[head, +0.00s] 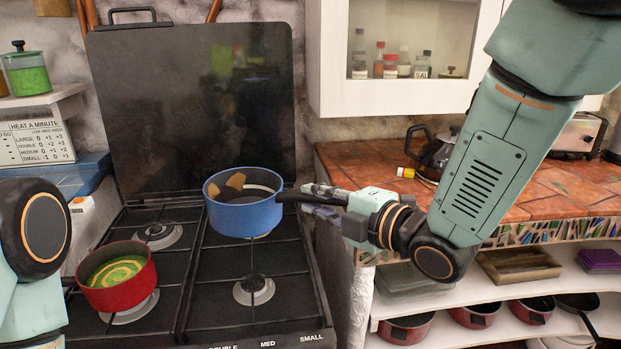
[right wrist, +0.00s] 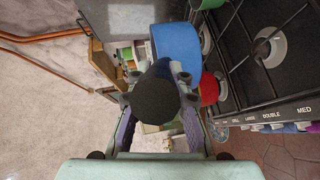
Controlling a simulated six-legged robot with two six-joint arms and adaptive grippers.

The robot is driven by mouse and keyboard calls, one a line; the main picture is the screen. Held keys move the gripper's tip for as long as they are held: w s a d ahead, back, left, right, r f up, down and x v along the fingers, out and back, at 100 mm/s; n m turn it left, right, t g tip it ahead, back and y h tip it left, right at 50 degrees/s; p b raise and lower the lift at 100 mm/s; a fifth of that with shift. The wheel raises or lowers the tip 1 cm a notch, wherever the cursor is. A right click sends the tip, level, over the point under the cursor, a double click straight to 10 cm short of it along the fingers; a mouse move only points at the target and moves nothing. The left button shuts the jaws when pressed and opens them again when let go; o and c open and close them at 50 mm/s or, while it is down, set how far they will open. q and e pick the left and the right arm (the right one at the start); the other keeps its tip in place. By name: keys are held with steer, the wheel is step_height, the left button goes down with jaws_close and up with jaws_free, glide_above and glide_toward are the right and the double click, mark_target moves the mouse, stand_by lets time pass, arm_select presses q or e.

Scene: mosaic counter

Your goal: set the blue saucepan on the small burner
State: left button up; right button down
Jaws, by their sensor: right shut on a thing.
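The blue saucepan (head: 243,217) is upright over the back right of the black stove (head: 208,290), with brown pieces inside. It also shows in the right wrist view (right wrist: 178,45). My right gripper (head: 318,196) is shut on its dark handle (right wrist: 157,97), which points right. A burner (head: 253,290) at the front right is bare, and so is one at the back left (head: 158,236). The saucepan hides most of the back right burner area. I cannot tell whether the pan touches the grate. The stove's front edge reads DOUBLE, MED, SMALL. My left gripper is out of view.
A red pot (head: 117,281) with green and yellow contents sits on the front left burner. The raised black stove lid (head: 192,110) stands behind. A tiled counter (head: 490,196) with a kettle (head: 437,153) is to the right, above shelves of pans. A white cabinet hangs above.

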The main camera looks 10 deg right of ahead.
steer(key=shift+a+r, duration=0.25)
steer(key=shift+r, duration=0.25)
steer(key=shift+a+f, duration=0.1)
steer(key=shift+a, duration=0.05)
steer(key=shift+d+f+b, duration=0.45)
steer(key=shift+f+b, duration=0.05)
steer(key=shift+f, duration=0.2)
step_height(320, 180, down, 14)
steer(key=b, duration=1.1)
steer(key=shift+a, duration=0.15)
steer(key=shift+r, duration=0.1)
